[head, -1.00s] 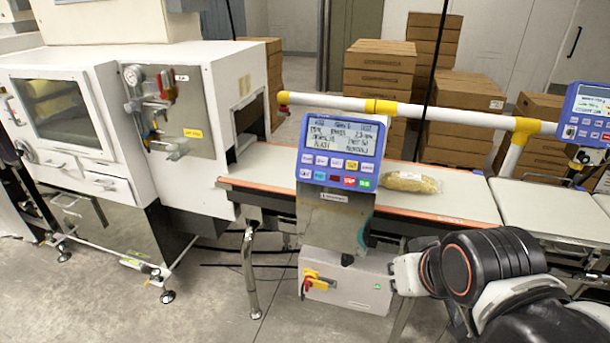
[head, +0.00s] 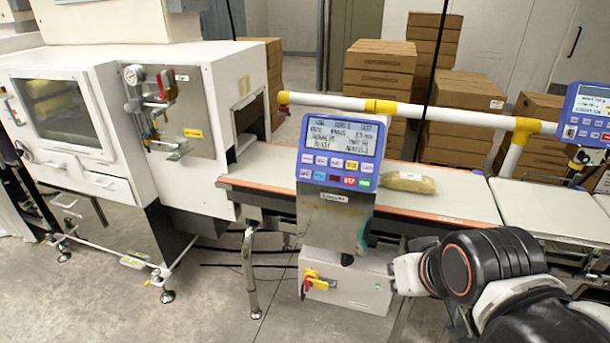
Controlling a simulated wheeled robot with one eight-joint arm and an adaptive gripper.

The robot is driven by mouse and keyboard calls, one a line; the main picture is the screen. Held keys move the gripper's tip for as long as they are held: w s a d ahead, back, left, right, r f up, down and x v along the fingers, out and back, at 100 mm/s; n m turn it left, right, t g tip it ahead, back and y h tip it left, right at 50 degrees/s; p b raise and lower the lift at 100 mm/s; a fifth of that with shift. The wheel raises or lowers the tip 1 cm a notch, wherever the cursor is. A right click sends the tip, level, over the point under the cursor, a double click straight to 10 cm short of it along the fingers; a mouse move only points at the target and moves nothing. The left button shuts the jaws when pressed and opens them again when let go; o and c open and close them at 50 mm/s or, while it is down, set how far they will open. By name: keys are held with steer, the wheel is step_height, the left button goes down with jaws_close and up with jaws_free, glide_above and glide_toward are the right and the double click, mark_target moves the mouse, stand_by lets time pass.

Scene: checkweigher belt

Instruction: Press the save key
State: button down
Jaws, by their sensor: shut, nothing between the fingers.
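The blue control panel (head: 340,151) stands at the near side of the belt, with a lit screen (head: 343,135) on top and two rows of small keys below. The upper row has white and yellow keys (head: 337,163). The lower row has white, blue, dark, red (head: 349,181) and green (head: 364,183) keys. The labels are too small to tell which key is the save key. My arm reaches in from the lower right, in front of and below the belt. No gripper fingers can be made out, and nothing of mine touches the panel.
A wrapped package (head: 408,182) lies on the belt (head: 455,203) just right of the panel. A white pipe rail (head: 450,114) runs behind it. A grey box with a red-yellow switch (head: 346,281) hangs below. A second blue panel (head: 590,114) stands at right.

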mark_target(304, 173)
steer(key=w+a+r+n+t+y+b, duration=0.1)
steer(key=w+a+r+n+t+y, duration=0.15)
steer(key=w+a, duration=0.55)
steer(key=w+a+r+n+t+y+b, duration=0.25)
steer(key=w+a, duration=0.25)
steer(key=w, duration=0.7)
steer(key=w+a+f+t+b, duration=0.1)
steer(key=w+f+t, duration=0.1)
steer(key=w, duration=0.4)
steer(key=w+a+f+t, duration=0.2)
steer(key=w, duration=0.5)
steer(key=shift+f+n+y+b, duration=0.3)
steer(key=shift+b, duration=0.1)
steer(key=shift+w+d+f+b, duration=0.5)
steer(key=shift+w+f, duration=0.15)
steer(key=shift+w, duration=0.55)
steer(key=shift+w+d+f+b, duration=0.5)
steer(key=shift+w+f, duration=0.2)
steer(key=shift+w, duration=0.5)
steer(key=shift+w+d+f+b, duration=0.5)
steer(key=shift+w+f, duration=0.15)
steer(key=shift+w, duration=0.55)
steer(key=shift+w, duration=0.1)
steer(key=shift+w+d+f, duration=0.1)
steer(key=shift+w+f, duration=0.05)
steer(key=shift+w, duration=0.1)
